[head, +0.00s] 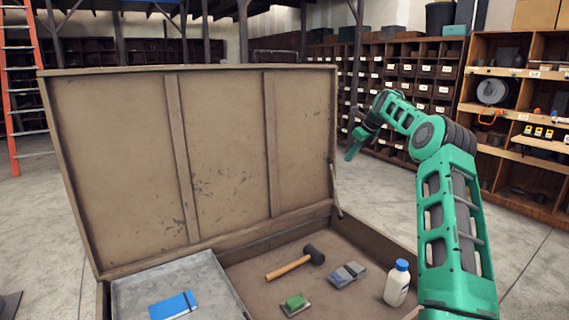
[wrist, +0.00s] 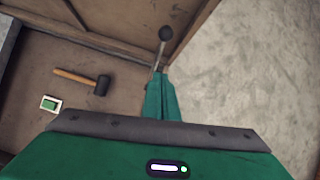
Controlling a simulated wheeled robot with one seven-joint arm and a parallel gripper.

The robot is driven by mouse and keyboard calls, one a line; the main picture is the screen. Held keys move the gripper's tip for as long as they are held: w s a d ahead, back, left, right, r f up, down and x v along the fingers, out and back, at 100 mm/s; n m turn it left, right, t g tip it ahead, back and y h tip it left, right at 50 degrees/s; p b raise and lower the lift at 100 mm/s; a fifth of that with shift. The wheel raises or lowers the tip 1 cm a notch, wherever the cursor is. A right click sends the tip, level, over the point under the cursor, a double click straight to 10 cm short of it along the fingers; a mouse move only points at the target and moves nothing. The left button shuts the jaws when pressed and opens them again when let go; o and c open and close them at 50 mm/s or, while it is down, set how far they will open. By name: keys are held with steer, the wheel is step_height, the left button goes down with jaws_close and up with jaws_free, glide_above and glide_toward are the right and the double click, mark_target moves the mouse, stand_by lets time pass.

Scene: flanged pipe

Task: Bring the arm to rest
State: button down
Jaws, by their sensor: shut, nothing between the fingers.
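My arm shows green at the right of the head view, raised and bent over. The fingertips look clear of the box, though the wrist view does not show the gap well.
An open wooden box with a raised lid (head: 225,150) stands before me. It holds a mallet (head: 296,262), a green-topped block (head: 295,304), a grey block (head: 347,275), a white bottle (head: 397,283) and a tray (head: 215,275) with a blue notebook (head: 173,305). Shelves (head: 515,150) stand behind right.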

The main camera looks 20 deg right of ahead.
steer(key=s+a+r+n+g+h, duration=0.1)
steer(key=s+a+r+n+g, duration=0.1)
steer(key=s+a+n, duration=0.7)
steer(key=s+a+r+n+g+h, duration=0.2)
steer(key=s+a+n, duration=0.3)
steer(key=s, duration=0.7)
steer(key=s+a+f+n, duration=0.3)
steer(key=s, duration=1)
steer(key=s+a+f+n+g+y, duration=0.1)
steer(key=s+a+f+n, duration=0.3)
steer(key=s, duration=0.9)
steer(key=s+a+f+n, duration=0.3)
steer(key=s+a+n, duration=0.1)
steer(key=s, duration=1)
steer(key=shift+a+f+g+y, duration=0.15)
steer(key=shift+f+g+y, duration=0.15)
steer(key=shift+f, duration=0.1)
